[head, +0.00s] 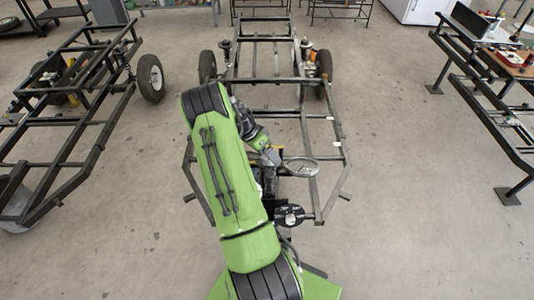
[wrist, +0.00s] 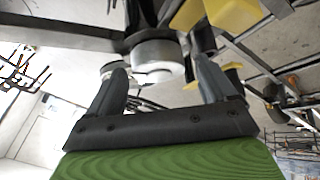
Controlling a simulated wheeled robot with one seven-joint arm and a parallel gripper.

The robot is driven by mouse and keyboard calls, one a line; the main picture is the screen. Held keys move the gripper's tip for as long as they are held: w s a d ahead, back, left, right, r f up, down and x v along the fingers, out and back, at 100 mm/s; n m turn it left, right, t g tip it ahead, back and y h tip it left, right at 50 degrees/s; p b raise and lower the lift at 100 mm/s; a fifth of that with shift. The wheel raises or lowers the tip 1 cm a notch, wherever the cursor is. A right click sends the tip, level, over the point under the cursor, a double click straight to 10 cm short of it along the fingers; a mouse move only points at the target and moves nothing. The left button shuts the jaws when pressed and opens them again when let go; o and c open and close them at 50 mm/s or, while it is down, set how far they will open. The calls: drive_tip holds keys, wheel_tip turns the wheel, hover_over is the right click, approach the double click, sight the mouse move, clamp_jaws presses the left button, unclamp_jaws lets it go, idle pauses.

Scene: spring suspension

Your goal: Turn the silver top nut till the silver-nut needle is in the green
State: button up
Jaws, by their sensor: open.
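A silver round part, likely the top nut (wrist: 155,52), shows in the wrist view with a white round end facing the camera. My gripper (wrist: 160,65) is open, with one dark finger on each side of the silver part. I cannot tell whether the fingers touch it. In the head view my green arm covers much of the middle, and the fingers and nut cannot be made out there. No needle or green zone can be read in either view.
Yellow blocks (wrist: 232,14) sit close to the right finger in the wrist view. A dark vehicle frame (head: 270,82) with wheels stands ahead. A grey round ring (head: 300,167) is right of my arm. Other frames stand at left (head: 75,125) and right (head: 490,105), with clear floor between.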

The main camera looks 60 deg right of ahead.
drive_tip(key=c, duration=1.1)
drive_tip(key=shift+o, duration=0.2)
drive_tip(key=shift+n, duration=0.3)
drive_tip(key=n+t+b, duration=0.3)
drive_tip(key=n+b, duration=0.1)
drive_tip(key=shift+s+n+h, duration=0.15)
drive_tip(key=shift+n+h, duration=0.15)
drive_tip(key=n+t+b, duration=0.2)
drive_tip(key=n+t, duration=0.1)
drive_tip(key=n, duration=0.1)
drive_tip(key=shift+s+r+n, duration=0.1)
drive_tip(key=shift+n, duration=0.2)
drive_tip(key=shift+b, duration=0.3)
drive_tip(key=o, duration=1.1)
drive_tip(key=shift+c, duration=0.2)
